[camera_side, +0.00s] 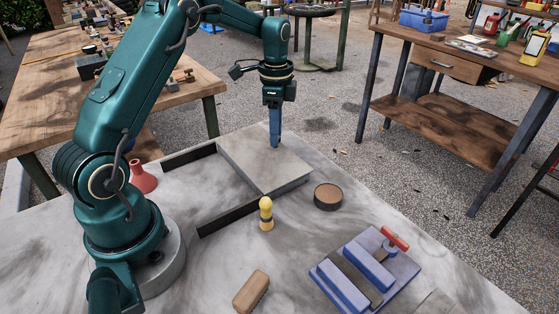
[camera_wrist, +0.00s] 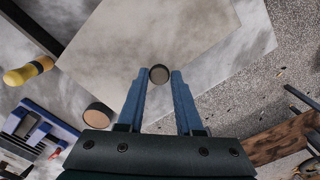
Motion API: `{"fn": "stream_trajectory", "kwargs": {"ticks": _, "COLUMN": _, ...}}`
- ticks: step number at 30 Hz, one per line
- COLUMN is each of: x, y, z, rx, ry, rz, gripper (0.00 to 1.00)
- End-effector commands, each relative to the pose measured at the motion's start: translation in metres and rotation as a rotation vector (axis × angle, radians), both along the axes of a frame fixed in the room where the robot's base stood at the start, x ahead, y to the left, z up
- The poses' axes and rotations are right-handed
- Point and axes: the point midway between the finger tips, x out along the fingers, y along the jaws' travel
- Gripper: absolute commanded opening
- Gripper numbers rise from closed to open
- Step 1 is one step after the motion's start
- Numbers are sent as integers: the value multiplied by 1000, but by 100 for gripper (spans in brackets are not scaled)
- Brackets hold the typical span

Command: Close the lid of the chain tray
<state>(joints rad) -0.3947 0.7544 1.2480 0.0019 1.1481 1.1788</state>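The chain tray appears as a flat grey slab-like lid (camera_side: 262,158) with dark, straight walls (camera_side: 228,219) reaching out to its left on the grey table. The lid also fills the upper middle of the wrist view (camera_wrist: 120,50). A small round dark knob (camera_wrist: 159,74) stands on the lid. My gripper (camera_side: 275,143) points straight down at the lid's far right part. In the wrist view my gripper's blue fingers (camera_wrist: 159,72) are apart, one on each side of the knob, with a thin gap showing. The knob is hidden in the side view. I see no chain.
A blue fixture with a red handle (camera_side: 365,270), a wooden block (camera_side: 251,291) and a red funnel (camera_side: 142,179) are also on the table. The right table edge is close to the tray.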

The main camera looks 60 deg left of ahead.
Motion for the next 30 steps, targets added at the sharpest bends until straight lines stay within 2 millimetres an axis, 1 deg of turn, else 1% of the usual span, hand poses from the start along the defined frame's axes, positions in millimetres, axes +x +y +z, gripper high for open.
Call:
{"fn": "stream_trajectory", "kwargs": {"ticks": 1, "x": 5, "y": 0, "z": 1, "rx": 3, "ry": -20, "rz": 0, "gripper": 51}}
{"fn": "stream_trajectory", "kwargs": {"ticks": 2, "x": 5, "y": 0, "z": 1, "rx": 4, "ry": -19, "rz": 0, "gripper": 61}}
{"fn": "stream_trajectory", "kwargs": {"ticks": 12, "x": 3, "y": 0, "z": 2, "rx": 3, "ry": -13, "rz": 0, "gripper": 61}}
{"fn": "stream_trajectory", "kwargs": {"ticks": 14, "x": 4, "y": 1, "z": 7, "rx": 4, "ry": -16, "rz": 0, "gripper": 61}}
{"fn": "stream_trajectory", "kwargs": {"ticks": 21, "x": 4, "y": 1, "z": 39, "rx": 4, "ry": -18, "rz": 0, "gripper": 61}}
{"fn": "stream_trajectory", "kwargs": {"ticks": 24, "x": 4, "y": 0, "z": 48, "rx": 4, "ry": -17, "rz": 0, "gripper": 61}}
{"fn": "stream_trajectory", "kwargs": {"ticks": 30, "x": 3, "y": 0, "z": 52, "rx": 2, "ry": -13, "rz": 0, "gripper": 61}}
